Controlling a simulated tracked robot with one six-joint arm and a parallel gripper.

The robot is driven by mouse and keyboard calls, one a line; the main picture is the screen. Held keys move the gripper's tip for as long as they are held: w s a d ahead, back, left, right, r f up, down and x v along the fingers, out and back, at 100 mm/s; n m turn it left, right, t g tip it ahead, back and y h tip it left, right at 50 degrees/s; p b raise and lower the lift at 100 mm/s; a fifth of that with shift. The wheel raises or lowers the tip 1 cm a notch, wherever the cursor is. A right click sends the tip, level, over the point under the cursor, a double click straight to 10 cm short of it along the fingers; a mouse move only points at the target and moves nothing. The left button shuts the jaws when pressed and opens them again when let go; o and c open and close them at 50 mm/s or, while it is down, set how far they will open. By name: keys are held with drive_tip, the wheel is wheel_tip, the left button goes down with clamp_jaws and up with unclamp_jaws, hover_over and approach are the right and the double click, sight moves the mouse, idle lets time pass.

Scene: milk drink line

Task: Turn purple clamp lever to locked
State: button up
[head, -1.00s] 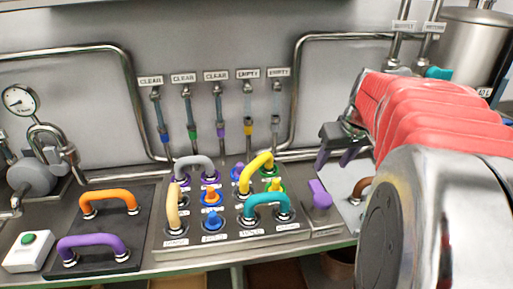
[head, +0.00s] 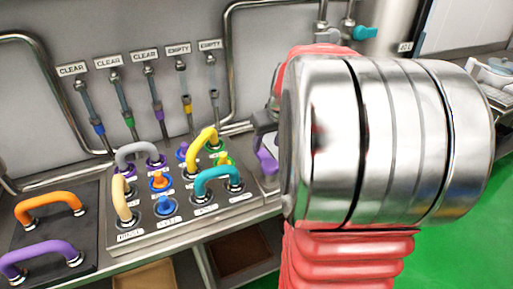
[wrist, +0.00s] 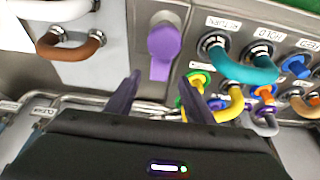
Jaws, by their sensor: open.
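The purple clamp lever (wrist: 163,44) sits on a grey plate at the end of the hose panel. In the wrist view it has a round hub, and its flat tab points down the picture toward my gripper (wrist: 158,90). The two dark fingers are open and apart, one to each side of the tab's line, with nothing between their tips. I cannot tell their height above the lever. In the head view the lever (head: 268,161) shows only in part beside my arm, which hides most of the gripper.
Beside the lever are a teal hose (wrist: 240,66) and a yellow hose (wrist: 231,105). A brown handle (wrist: 72,47) is on the other side. Pipes run along the wall (head: 115,25). An orange handle (head: 50,207) and a purple handle (head: 40,254) lie farther left.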

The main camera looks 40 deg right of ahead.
sight(263, 153)
drive_tip(key=x, duration=0.5)
drive_tip(key=shift+w+f, duration=0.15)
drive_tip(key=shift+f, duration=0.2)
drive_tip(key=shift+c, duration=0.5)
clamp_jaws()
